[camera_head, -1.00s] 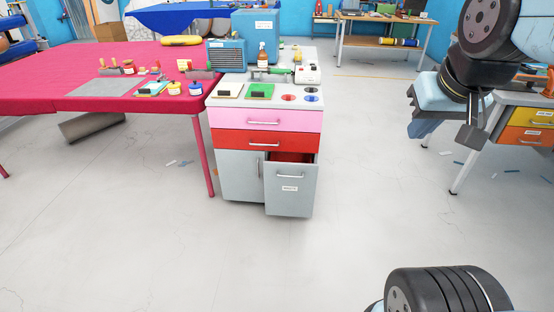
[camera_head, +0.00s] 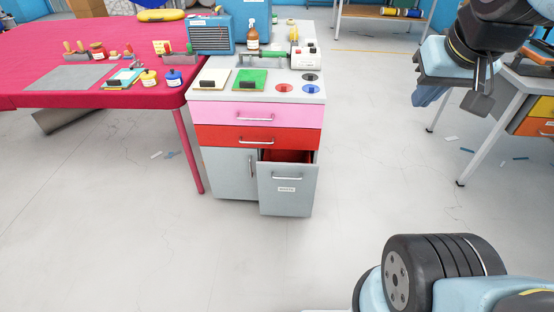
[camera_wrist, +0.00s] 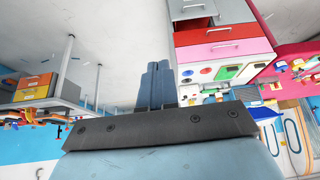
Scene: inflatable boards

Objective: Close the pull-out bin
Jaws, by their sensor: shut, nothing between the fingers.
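The pull-out bin (camera_head: 287,190) is the grey lower-right front of the cabinet, with a bar handle and a small label. It stands out from the cabinet, and a red inside shows over its top edge. Its grey front also shows upside down at the top of the wrist view (camera_wrist: 192,8). My gripper (camera_wrist: 157,70) is shut and empty, its blue fingers together. In the head view my gripper (camera_head: 478,104) is at the upper right, raised in the air and well apart from the bin.
The cabinet has a pink drawer (camera_head: 256,115), a red drawer (camera_head: 255,137) and a grey door (camera_head: 233,172), all closed. A pink-covered table (camera_head: 90,90) adjoins it on the left. A desk with drawers (camera_head: 535,112) stands at right. The floor before the bin is clear.

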